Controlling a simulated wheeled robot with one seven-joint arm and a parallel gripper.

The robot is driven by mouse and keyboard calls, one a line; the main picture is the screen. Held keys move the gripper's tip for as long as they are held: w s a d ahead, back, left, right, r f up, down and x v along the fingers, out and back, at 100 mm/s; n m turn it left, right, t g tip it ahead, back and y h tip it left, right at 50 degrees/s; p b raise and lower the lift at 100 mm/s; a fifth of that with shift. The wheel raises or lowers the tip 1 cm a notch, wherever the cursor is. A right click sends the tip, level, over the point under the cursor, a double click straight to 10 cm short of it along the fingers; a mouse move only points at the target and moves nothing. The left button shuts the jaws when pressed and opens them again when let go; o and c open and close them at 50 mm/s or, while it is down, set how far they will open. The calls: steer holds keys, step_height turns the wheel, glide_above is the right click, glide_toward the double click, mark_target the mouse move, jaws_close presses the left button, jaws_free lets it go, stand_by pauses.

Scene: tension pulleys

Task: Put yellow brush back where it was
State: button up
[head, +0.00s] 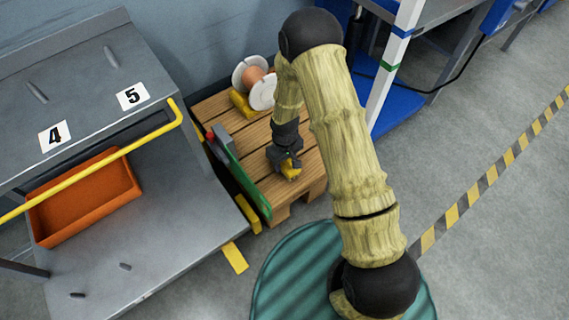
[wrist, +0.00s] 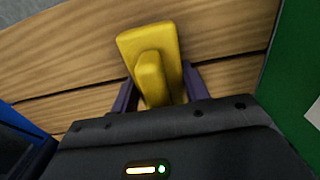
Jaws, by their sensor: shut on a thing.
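My gripper (head: 289,165) is low over the front part of the wooden pallet (head: 309,143). It is shut on the yellow brush (head: 291,173), which shows as a small yellow piece below the jaws in the head view. In the wrist view the yellow brush (wrist: 150,62) sits between the two dark fingers (wrist: 158,88), with pallet boards behind it. I cannot tell whether the brush touches the boards. A second yellow object (head: 242,103) lies beside the spool on the pallet's far end.
A spool with white flanges (head: 262,90) and copper-coloured winding stands at the pallet's back. A green panel (head: 240,172) stands along its left edge. A grey workbench with an orange bin (head: 85,198) is at left. A shelf post (head: 393,62) is at right.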

steer(key=shift+s+a, duration=0.1)
steer(key=shift+a, duration=0.05)
steer(key=shift+f, duration=0.1)
steer(key=o, duration=1)
steer(key=shift+c, duration=0.2)
step_height(320, 180, up, 12)
steer(key=p, duration=0.7)
steer(key=shift+r, duration=0.2)
